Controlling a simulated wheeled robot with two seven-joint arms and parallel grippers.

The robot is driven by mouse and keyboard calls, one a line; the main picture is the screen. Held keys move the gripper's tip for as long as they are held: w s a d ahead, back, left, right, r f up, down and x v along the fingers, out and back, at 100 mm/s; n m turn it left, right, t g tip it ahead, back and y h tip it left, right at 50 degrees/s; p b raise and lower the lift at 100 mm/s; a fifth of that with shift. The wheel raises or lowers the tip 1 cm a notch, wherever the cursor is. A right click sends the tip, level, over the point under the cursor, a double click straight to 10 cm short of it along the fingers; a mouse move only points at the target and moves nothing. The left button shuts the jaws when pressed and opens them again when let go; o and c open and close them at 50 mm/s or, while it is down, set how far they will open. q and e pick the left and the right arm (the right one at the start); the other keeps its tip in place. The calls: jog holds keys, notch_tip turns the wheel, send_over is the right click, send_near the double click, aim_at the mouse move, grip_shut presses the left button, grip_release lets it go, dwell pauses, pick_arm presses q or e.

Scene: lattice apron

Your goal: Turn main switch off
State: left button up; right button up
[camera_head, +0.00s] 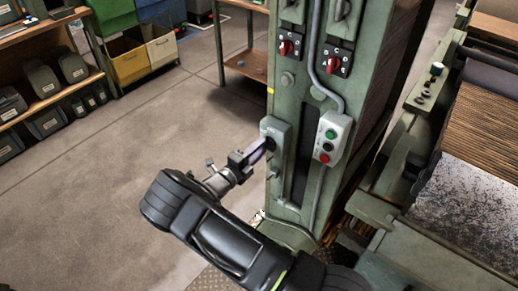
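A grey switch box (276,130) is fixed to the left side of the green machine column, and I take it for the main switch. A dark knob (270,144) shows on its face, partly hidden by my gripper. My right gripper (262,150) reaches up to this knob from the lower left. Its fingertips are at or very close to the knob; I cannot tell whether they grip it. The knob's setting cannot be read. My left gripper is not in view.
Two red rotary knobs, a left one (286,47) and a right one (334,64), sit higher on the column. A button box (331,139) with green, white and red buttons is to the right. A grey conduit (315,60) runs between. Open floor (90,200) lies left.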

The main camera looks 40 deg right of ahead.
jog(key=b+v, duration=0.1)
jog(key=v, duration=0.6)
jog(key=shift+a+b, duration=0.4)
jog(key=shift+s, duration=0.15)
